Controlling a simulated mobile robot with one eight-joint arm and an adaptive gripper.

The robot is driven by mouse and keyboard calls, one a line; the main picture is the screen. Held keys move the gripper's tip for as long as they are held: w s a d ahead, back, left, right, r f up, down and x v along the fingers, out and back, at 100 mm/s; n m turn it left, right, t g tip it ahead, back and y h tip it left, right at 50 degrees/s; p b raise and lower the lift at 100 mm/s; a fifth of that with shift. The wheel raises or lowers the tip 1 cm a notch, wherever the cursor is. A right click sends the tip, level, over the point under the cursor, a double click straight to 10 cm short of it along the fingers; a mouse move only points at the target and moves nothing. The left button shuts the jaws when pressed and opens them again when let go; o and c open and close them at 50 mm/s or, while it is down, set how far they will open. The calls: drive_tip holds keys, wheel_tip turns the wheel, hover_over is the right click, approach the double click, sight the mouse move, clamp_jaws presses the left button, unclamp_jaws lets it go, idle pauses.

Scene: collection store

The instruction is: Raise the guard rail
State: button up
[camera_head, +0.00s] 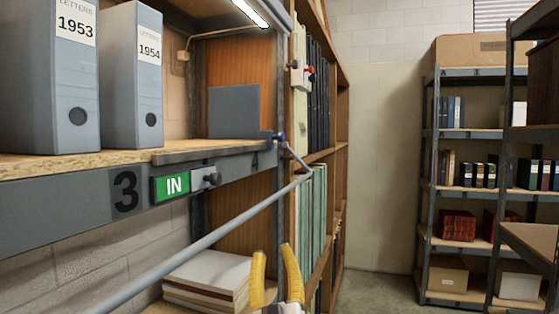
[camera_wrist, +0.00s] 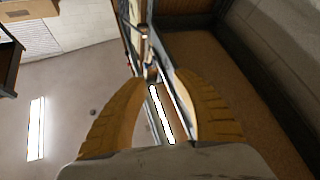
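The guard rail (camera_head: 228,227) is a grey round bar in the head view. It slopes from the lower left up to a bent end near the shelf's right post, and hangs below the shelf board in the picture. Its bent end meets a bracket with a blue knob (camera_head: 279,137). My gripper (camera_head: 274,252) has yellow fingers pointing up at the bottom centre, just below the rail in the picture. The fingers are apart with nothing held between them. They also show apart in the wrist view (camera_wrist: 163,76). I cannot clearly make out the rail there.
The shelf (camera_head: 60,215) carries grey binders (camera_head: 133,80) and a green IN sign (camera_head: 171,186) with a dark latch knob (camera_head: 214,179). A stack of papers (camera_head: 208,278) lies below. Tall folders (camera_head: 318,215) stand behind. Open floor (camera_head: 380,293) lies right, before metal racks (camera_head: 430,190).

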sight(281, 193)
wheel_tip(281, 193, up, 5)
drive_tip(key=s+m+t+h+p, duration=0.2)
drive_tip(key=m+h+p, duration=0.2)
drive_tip(key=h, duration=0.3)
drive_tip(key=p+x, duration=0.3)
drive_tip(key=x, duration=0.7)
drive_tip(key=shift+w+d+r, duration=0.1)
drive_tip(key=shift+d+r, duration=0.1)
drive_tip(key=shift+r, duration=0.05)
clamp_jaws()
